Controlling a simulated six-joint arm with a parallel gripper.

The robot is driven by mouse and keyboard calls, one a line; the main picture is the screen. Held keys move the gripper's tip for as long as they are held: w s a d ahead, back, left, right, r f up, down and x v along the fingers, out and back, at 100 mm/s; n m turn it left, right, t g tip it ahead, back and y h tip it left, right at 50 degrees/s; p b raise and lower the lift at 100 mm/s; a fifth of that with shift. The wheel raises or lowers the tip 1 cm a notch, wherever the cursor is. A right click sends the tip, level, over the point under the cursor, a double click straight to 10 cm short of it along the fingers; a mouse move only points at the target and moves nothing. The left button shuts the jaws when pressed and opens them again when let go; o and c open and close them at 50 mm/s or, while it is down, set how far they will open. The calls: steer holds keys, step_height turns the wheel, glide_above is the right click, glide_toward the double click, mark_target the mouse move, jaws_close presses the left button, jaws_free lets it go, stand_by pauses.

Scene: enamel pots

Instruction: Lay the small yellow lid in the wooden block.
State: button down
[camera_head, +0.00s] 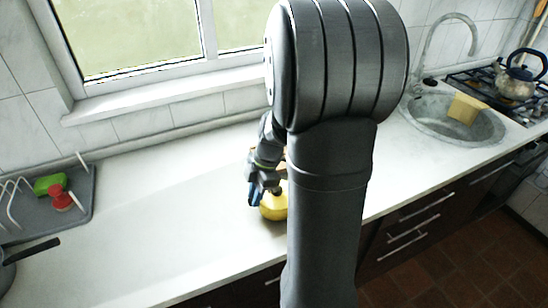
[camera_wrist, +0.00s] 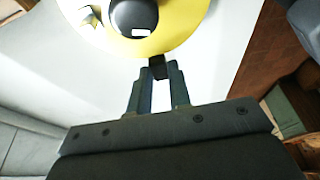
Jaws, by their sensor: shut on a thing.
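The small yellow lid (camera_wrist: 183,35) fills the top middle of the wrist view, with a large dark round knob (camera_wrist: 132,14) on it. My gripper (camera_wrist: 157,70) is shut at the lid's near edge, with a small dark piece between the fingertips. In the head view my gripper (camera_head: 257,188) points down at the counter, and the yellow lid (camera_head: 273,207) shows just beside it, partly hidden by my arm. Whether the lid touches the counter is unclear. I cannot make out the wooden block for certain; my arm hides part of the counter.
A grey dish rack (camera_head: 75,207) with a green sponge (camera_head: 49,184) and a red item (camera_head: 62,199) stands at the left. A pan (camera_head: 8,270) is at the lower left. A sink (camera_head: 425,118) holds a tan block (camera_head: 465,108). The left-middle counter (camera_head: 150,220) is clear.

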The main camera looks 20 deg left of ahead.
steer(key=shift+r, duration=0.1)
steer(key=shift+r, duration=2.2)
steer(key=w+a+m+t, duration=0.2)
steer(key=w+a+m, duration=0.2)
steer(key=w+m, duration=0.5)
steer(key=w+a+f+m+t, duration=0.1)
steer(key=w+a+m, duration=0.3)
steer(key=w+m, duration=0.5)
steer(key=w+t, duration=0.1)
steer(key=w, duration=0.9)
steer(key=shift+t, duration=0.4)
steer(key=shift+s+f, duration=0.1)
steer(key=shift+f, duration=2)
steer(key=shift+f, duration=0.9)
